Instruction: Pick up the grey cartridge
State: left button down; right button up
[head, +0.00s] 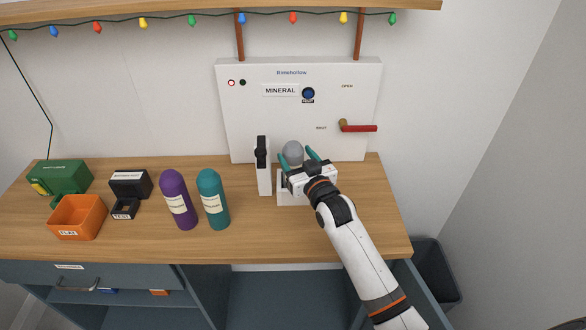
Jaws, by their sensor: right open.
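The grey cartridge (292,151) shows as a rounded grey top in front of the white panel; its lower part is hidden behind my right gripper. It seems to stand at a white holder (287,200) on the counter. My right gripper (298,158) is open, its teal-tipped fingers pointing at the cartridge, one near each side of it. I cannot tell whether the fingers touch it. My left gripper is not in view.
A white stand with a black top (264,165) is close left of the gripper. A purple bottle (178,200) and teal bottle (212,199) stand farther left, then an orange bin (77,217). The panel (240,120) has a red lever (360,128). The counter's right end is clear.

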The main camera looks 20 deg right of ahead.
aim_at(290, 146)
jog(key=w+p, duration=0.1)
jog(key=w, duration=0.3)
jog(key=shift+w+a+r+p, duration=0.1)
jog(key=shift+w+a+p, duration=0.05)
jog(key=shift+p, duration=0.15)
jog(key=shift+w, duration=0.35)
jog(key=shift+s, duration=0.1)
jog(key=shift+c, duration=1.4)
jog(key=c, duration=1)
